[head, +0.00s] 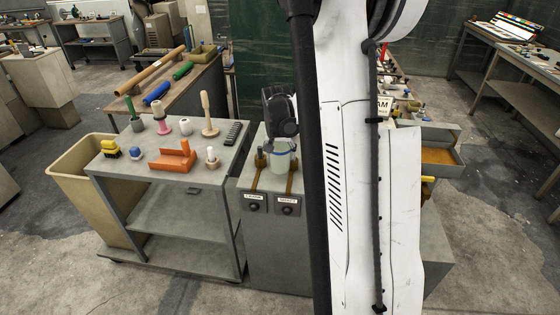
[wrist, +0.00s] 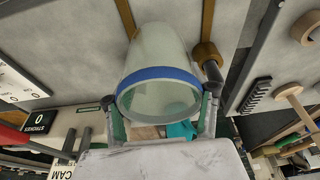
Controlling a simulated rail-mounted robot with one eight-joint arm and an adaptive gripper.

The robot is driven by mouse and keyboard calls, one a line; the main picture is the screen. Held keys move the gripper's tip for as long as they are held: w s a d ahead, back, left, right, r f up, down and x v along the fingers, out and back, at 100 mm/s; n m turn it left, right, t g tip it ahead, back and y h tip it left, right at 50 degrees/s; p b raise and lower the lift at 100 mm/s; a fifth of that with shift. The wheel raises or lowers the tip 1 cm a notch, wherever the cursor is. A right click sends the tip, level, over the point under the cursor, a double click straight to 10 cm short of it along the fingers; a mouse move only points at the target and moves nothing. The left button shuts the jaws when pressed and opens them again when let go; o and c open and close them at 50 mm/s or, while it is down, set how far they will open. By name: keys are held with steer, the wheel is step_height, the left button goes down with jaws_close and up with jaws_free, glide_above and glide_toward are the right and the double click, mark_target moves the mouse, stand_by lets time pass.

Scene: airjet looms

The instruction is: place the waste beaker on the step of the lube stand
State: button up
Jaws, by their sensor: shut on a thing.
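The waste beaker (head: 281,160) is a pale, translucent cup; in the wrist view (wrist: 158,50) it shows a blue band near its rim. My gripper (head: 281,142) is shut on it, with one finger on each side of the banded rim in the wrist view (wrist: 158,112). The lube stand appears to be the grey cabinet (head: 265,245) with two dark knobs and labels on its front. The beaker is at its top, between two tan strips. I cannot tell whether its base touches the stand, and the step is not clearly distinguishable.
A grey cart (head: 200,195) with an orange tray (head: 173,157) and several small tools is at left. An open drawer (head: 438,157) is at right. My white arm hides part of the middle.

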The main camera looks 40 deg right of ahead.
mark_target(280, 161)
steer(key=shift+f, duration=1.85)
steer(key=shift+f, duration=0.15)
steer(key=o, duration=1.2)
